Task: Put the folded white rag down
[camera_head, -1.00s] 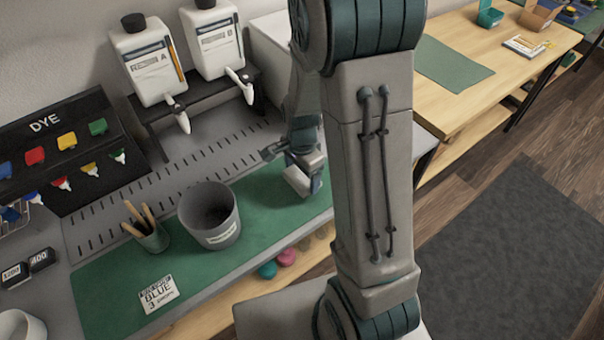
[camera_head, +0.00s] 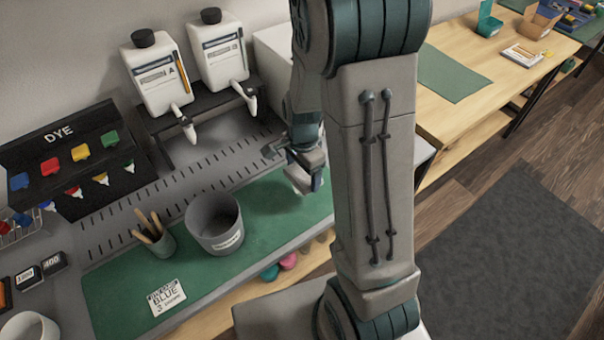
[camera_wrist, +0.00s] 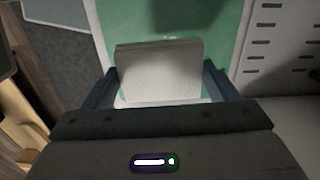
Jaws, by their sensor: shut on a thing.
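The folded white rag (camera_wrist: 158,72) is a pale block between the two fingers of my gripper (camera_wrist: 165,88) in the wrist view. The gripper is shut on it. In the head view the rag (camera_head: 300,179) shows as a small pale patch under my gripper (camera_head: 305,178), at the right end of the green mat (camera_head: 265,205). My arm hides part of this area. I cannot tell whether the rag touches the mat or is held just above it.
A grey bucket (camera_head: 214,222) and a cup of wooden sticks (camera_head: 155,235) stand on the mat, left of my gripper. A "BLUE 3" card (camera_head: 167,297) lies at its front left. Two dispensers (camera_head: 157,72) stand behind. Bare mat lies between the bucket and my gripper.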

